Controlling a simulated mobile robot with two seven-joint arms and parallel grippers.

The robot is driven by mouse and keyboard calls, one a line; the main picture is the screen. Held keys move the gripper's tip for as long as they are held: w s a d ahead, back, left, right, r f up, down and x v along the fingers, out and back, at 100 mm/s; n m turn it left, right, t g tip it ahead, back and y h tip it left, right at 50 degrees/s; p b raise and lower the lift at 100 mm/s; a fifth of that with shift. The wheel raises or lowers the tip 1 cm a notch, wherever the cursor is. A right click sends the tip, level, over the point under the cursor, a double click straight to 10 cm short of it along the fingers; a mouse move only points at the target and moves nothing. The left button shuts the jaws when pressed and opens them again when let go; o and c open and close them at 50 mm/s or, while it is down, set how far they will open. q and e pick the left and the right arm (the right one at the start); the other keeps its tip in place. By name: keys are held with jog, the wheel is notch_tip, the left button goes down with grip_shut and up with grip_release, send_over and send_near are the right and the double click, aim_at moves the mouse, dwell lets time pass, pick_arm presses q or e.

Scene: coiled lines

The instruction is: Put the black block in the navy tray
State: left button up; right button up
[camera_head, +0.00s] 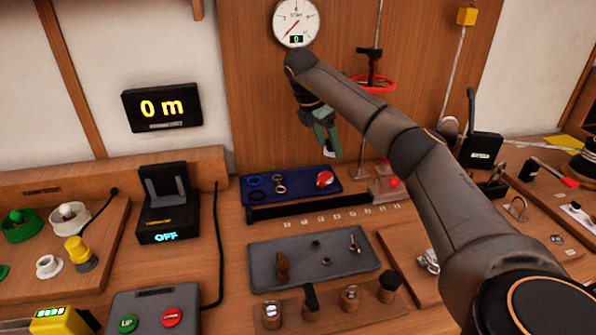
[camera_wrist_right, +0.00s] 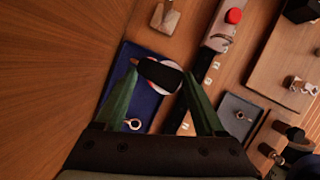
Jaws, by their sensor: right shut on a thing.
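My right gripper (camera_head: 328,150) hangs above the navy tray (camera_head: 303,184) near the wooden back panel. In the right wrist view, its green fingers (camera_wrist_right: 158,74) are shut on a black block (camera_wrist_right: 160,76), which lies across between the fingertips. In the head view the block is hard to make out. The navy tray also shows in the right wrist view (camera_wrist_right: 148,104), below and behind the block. In the tray are dark blue rings (camera_head: 255,181), metal rings (camera_head: 280,184) and a red and white round piece (camera_head: 324,179). The block is apart from the tray. My left gripper is not in view.
A long black bar (camera_head: 310,208) lies in front of the navy tray. A grey tray (camera_head: 300,261) with small parts sits nearer. A stand with a red ring (camera_head: 374,84) rises to the right. A black box reading OFF (camera_head: 165,205) stands left.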

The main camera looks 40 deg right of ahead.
send_over(304, 179)
jog(key=a, duration=0.2)
jog(key=f, duration=0.6)
jog(key=shift+d+f, duration=0.2)
jog(key=shift+f, duration=1.75)
jog(key=shift+f, duration=0.1)
jog(key=o, duration=1.1)
jog(key=shift+f, duration=0.1)
jog(key=shift+o, duration=1)
jog(key=shift+r, duration=0.3)
jog(key=v, duration=1.1)
jog(key=shift+r, duration=0.4)
